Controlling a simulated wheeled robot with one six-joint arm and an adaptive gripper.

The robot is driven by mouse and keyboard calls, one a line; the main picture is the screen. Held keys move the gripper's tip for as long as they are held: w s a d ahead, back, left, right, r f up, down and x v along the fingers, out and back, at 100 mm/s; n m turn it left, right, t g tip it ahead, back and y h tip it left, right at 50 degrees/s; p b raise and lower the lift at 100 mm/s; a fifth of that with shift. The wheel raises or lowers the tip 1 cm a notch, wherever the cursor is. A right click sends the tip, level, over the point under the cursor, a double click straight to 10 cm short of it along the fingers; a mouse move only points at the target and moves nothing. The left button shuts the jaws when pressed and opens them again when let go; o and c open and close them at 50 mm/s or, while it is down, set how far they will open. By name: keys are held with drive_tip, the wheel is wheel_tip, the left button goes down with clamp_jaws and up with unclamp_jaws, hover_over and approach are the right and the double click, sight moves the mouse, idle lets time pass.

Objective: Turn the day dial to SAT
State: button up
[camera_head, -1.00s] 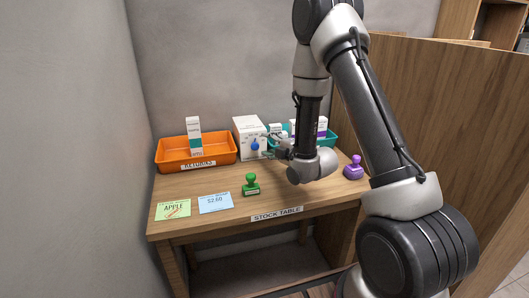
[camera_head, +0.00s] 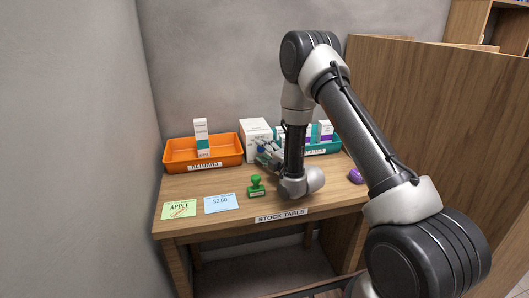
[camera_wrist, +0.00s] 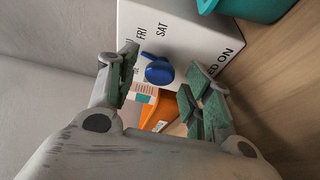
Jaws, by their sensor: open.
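The white box (camera_head: 256,131) stands at the back of the stock table, and its face with the day dial is partly hidden by my gripper in the head view. In the wrist view the box face (camera_wrist: 195,40) shows FRI and SAT above the blue day dial (camera_wrist: 160,71). The dial's small pointer tab sticks out to its upper left, nearer FRI than SAT. Other day labels are cut off or hidden. My gripper (camera_wrist: 165,88) is open, with a finger on each side of the dial in the picture. I cannot tell whether either finger touches it.
An orange returns tray (camera_head: 235,160) with a white and green carton (camera_head: 201,138) stands left of the box. A teal tray (camera_head: 325,149) with cartons stands right. A green stamp (camera_head: 256,187) and a purple stamp (camera_head: 355,175) stand nearer the front. A wooden partition (camera_head: 450,120) borders the right.

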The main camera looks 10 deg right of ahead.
drive_tip(key=c, duration=1)
drive_tip(key=shift+f+m+t, duration=0.15)
drive_tip(key=shift+m+t, duration=0.45)
drive_tip(key=shift+m, duration=0.9)
drive_tip(key=o, duration=1)
drive_tip(key=shift+s, duration=0.1)
drive_tip(key=v, duration=0.7)
drive_tip(key=shift+s+d, duration=0.1)
drive_tip(key=shift+s, duration=0.05)
